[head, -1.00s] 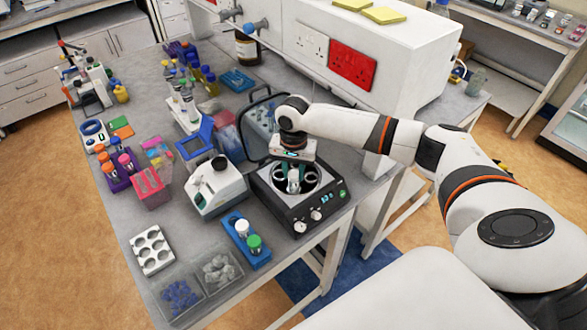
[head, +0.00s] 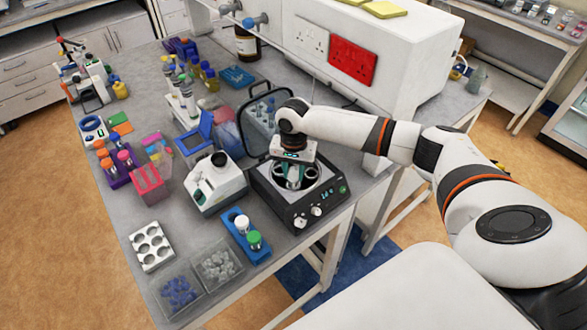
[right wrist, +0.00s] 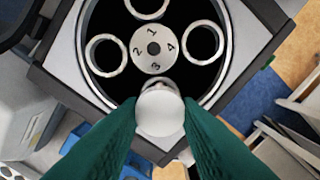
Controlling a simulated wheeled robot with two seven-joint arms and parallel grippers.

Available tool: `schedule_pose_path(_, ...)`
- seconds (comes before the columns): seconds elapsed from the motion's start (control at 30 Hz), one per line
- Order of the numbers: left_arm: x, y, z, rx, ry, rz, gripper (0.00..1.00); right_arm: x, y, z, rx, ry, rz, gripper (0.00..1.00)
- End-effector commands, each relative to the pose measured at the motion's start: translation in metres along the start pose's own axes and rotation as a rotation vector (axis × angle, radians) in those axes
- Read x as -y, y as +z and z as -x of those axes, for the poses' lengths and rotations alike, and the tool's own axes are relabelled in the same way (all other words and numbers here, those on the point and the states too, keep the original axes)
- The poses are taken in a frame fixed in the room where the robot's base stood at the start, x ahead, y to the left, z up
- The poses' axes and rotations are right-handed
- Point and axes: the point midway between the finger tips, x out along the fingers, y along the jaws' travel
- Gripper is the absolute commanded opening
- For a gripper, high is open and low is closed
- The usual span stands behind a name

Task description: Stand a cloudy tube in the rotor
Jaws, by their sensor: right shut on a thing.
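My right gripper (head: 293,182) is over the open centrifuge (head: 318,212), pointing down into its bowl. In the right wrist view its green fingers (right wrist: 160,125) are shut on a tube with a white cap (right wrist: 160,108). The tube's body is hidden below the cap, so its contents and depth cannot be told. The rotor (right wrist: 154,48) has numbered places. Ring-shaped sockets show at the left, top and right. The white cap covers the place beside number 3. My left gripper is not in view.
A blue rack (head: 238,238) in front of the centrifuge holds a white-capped tube (head: 242,223) and a green-capped tube (head: 254,239). A white device (head: 215,182) stands left of the centrifuge. The raised lid (head: 262,112) is behind it. Trays of small parts (head: 217,263) lie at the front.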

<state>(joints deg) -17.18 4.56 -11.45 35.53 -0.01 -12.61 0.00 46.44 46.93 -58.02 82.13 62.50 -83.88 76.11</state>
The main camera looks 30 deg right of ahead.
Motion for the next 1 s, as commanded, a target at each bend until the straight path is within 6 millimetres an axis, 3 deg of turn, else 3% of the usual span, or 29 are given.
schedule_pose_path(0.43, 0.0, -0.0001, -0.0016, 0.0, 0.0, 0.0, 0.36, 0.0, 0.0, -0.0059, 0.0, 0.0, 0.0, 0.15)
schedule_pose_path(0.47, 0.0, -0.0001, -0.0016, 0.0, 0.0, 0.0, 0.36, 0.0, 0.0, -0.0058, 0.0, 0.0, 0.0, 0.33)
schedule_pose_path(0.6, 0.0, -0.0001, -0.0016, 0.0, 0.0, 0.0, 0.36, 0.0, 0.0, -0.0058, 0.0, 0.0, 0.0, 0.55)
schedule_pose_path(1.0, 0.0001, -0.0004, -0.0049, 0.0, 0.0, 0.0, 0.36, -0.0005, 0.0004, 0.0025, 0.001, 0.001, 0.001, 0.55)
